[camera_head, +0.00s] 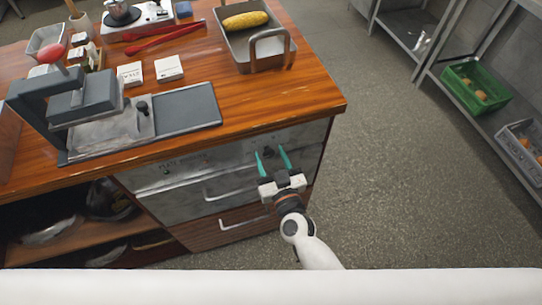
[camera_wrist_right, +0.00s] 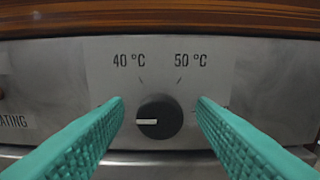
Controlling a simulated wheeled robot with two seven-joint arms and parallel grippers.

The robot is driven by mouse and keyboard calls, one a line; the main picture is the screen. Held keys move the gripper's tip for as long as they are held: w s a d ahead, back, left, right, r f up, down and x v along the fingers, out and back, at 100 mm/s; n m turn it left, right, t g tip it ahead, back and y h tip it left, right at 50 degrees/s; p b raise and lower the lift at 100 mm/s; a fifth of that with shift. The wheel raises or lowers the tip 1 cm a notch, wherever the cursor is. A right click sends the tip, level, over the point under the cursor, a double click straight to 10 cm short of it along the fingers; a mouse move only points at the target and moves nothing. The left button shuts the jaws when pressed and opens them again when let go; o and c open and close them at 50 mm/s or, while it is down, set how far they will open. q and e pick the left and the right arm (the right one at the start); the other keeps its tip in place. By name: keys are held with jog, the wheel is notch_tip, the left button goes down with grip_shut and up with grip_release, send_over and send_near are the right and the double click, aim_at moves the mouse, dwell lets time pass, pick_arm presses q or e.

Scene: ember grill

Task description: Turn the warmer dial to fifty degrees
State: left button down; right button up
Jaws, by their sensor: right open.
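The warmer dial (camera_wrist_right: 159,117) is a round black knob on a steel panel in the right wrist view. Its white pointer line points left. Marks for 40 °C and 50 °C are printed above it, 40 on the left and 50 on the right. My right gripper (camera_wrist_right: 160,108) is open, with one teal finger on each side of the dial and a gap to it on both sides. In the head view the right gripper (camera_head: 271,158) is in front of the counter's steel front, and the dial (camera_head: 268,152) shows small between its fingers. My left gripper is not in view.
The steel warmer drawer (camera_head: 215,181) has a bar handle below the panel. The wooden counter top (camera_head: 300,98) overhangs above it. A metal tray with a corn cob (camera_head: 245,20) stands on top. Open floor lies right of the counter, before shelves with a green crate (camera_head: 474,88).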

jog(key=shift+w, duration=0.1)
jog(key=shift+c, duration=0.5)
jog(key=c, duration=0.8)
jog(key=shift+c, duration=0.2)
